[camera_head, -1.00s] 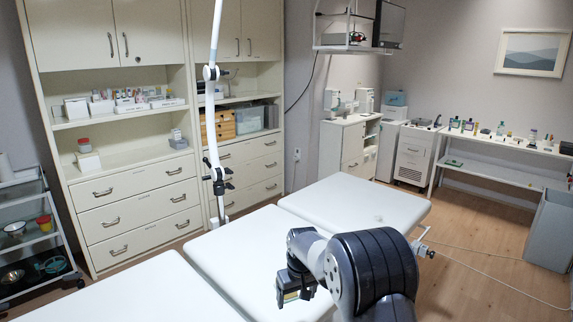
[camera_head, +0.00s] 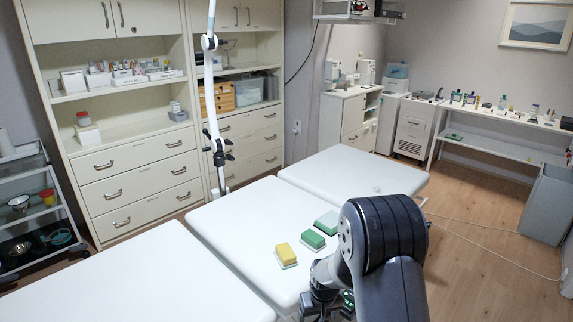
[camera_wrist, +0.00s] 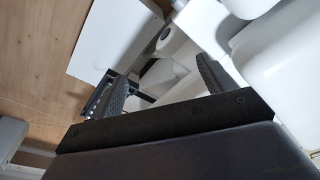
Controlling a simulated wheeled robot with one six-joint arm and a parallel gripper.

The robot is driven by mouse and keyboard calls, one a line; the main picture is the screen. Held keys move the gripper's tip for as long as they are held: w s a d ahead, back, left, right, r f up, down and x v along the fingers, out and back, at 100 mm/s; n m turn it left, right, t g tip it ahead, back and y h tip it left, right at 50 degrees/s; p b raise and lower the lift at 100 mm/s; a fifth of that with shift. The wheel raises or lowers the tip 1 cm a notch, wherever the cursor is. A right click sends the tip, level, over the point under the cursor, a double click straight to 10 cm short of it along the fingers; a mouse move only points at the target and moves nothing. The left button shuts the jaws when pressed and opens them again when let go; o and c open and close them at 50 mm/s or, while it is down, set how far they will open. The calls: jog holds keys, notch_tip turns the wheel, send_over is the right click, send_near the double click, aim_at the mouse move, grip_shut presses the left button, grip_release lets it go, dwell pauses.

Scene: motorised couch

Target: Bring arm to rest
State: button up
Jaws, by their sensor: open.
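My gripper (camera_wrist: 162,85) is open, with its two dark fingers apart and nothing seen between them in the wrist view. In the head view, my arm is folded at the bottom right, and its wrist end hangs low by the near edge of the white couch (camera_head: 140,278). The gripper's fingers cannot be made out there.
A white jointed stand arm (camera_head: 212,110) rises behind the couch. Cream cabinets (camera_head: 140,190) line the back wall, and a dark trolley (camera_head: 35,215) stands at the left. A side table (camera_head: 500,125) and a grey bin (camera_head: 548,205) are at the right. Wooden floor beside the couch is open.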

jog(key=shift+s+d+f+m, duration=0.15)
jog(key=shift+s+d+f, duration=0.25)
jog(key=shift+s+f, duration=0.2)
jog(key=shift+s+d+f+m, duration=0.15)
jog(key=shift+s+d+f, duration=0.25)
jog(key=shift+f, duration=0.3)
